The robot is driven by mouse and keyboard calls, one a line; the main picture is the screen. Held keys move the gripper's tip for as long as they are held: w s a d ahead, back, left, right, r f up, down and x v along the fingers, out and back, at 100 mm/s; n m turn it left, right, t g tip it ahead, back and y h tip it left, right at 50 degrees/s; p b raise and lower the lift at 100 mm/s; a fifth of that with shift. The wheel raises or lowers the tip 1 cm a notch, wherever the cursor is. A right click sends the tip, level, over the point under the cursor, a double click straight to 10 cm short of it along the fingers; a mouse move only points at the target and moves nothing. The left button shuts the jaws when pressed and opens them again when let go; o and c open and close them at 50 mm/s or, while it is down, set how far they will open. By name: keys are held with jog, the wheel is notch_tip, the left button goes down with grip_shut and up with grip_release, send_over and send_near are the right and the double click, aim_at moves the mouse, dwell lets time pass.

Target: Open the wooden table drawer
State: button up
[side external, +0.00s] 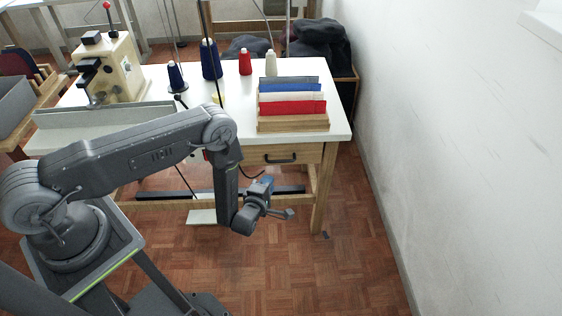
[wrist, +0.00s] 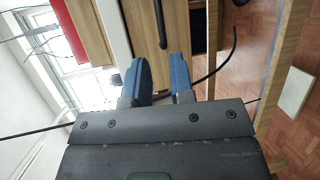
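The wooden drawer (side external: 252,157) is set under the right part of the white table top, and its front looks flush with the frame, closed. Its black bar handle (side external: 281,160) lies across the front. In the wrist view the handle (wrist: 161,22) shows as a dark bar on the wooden drawer front (wrist: 143,28), ahead of the fingers. My gripper (side external: 266,186) is in front of and below the drawer, apart from the handle. In the wrist view my gripper's two blue fingers (wrist: 161,78) stand apart with nothing between them.
The white table (side external: 220,135) holds a sewing machine (side external: 115,70), thread cones (side external: 211,60) and a wooden rack of folded cloth (side external: 292,125). A table leg (side external: 325,190) stands right of my gripper. The floor before the table is clear towards the right wall.

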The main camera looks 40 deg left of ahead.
aim_at(281, 162)
jog(key=x, duration=1.3)
jog(key=shift+w+a, duration=0.1)
grip_shut()
